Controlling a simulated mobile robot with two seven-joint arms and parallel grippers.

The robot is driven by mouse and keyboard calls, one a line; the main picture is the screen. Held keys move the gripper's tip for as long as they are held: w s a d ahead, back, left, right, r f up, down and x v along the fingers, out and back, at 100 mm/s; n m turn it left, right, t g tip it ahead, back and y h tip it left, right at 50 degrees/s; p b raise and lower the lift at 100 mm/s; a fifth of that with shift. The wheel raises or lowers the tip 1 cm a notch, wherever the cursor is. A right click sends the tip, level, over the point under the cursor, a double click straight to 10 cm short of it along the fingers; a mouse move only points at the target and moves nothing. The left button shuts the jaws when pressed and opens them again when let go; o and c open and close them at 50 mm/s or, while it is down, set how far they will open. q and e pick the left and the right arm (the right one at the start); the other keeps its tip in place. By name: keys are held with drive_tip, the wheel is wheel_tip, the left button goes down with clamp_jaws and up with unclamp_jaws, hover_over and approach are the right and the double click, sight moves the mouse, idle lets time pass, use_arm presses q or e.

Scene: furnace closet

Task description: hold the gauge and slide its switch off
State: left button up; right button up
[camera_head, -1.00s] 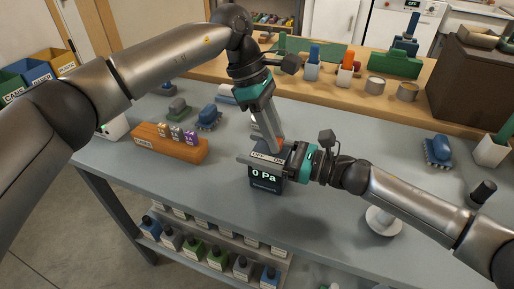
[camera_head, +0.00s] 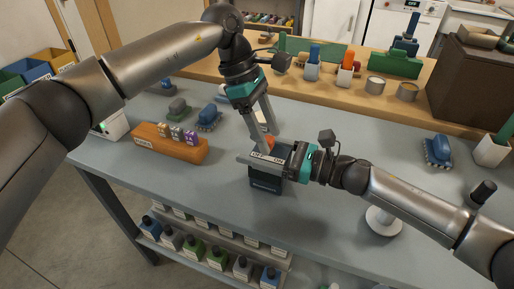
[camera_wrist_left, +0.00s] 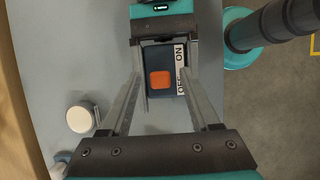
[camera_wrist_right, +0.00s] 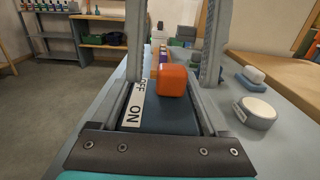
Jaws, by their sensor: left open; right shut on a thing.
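The dark blue gauge (camera_head: 265,182) is above the grey bench, with its front display dark. My right gripper (camera_head: 282,160) is shut on it from the right. On its top is an orange switch (camera_wrist_right: 172,80), at the OFF end of the OFF/ON label (camera_wrist_right: 137,103). It also shows beside OFF in the left wrist view (camera_wrist_left: 160,79). My left gripper (camera_head: 266,138) points down over the gauge and is open. Its fingers stand on either side of the switch, with gaps visible in the right wrist view. The switch is partly hidden in the head view.
An orange-brown wooden block (camera_head: 168,145) with small labelled items lies left on the bench. Blue brushes (camera_head: 208,120) lie behind it. A white round-based stand (camera_head: 383,221) is at right. Several bottles (camera_head: 195,247) line the shelf below. The bench in front of the gauge is clear.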

use_arm(q)
drive_tip(key=shift+v, duration=3)
use_arm(e)
drive_tip(key=o, duration=1.4)
drive_tip(key=shift+d, duration=0.1)
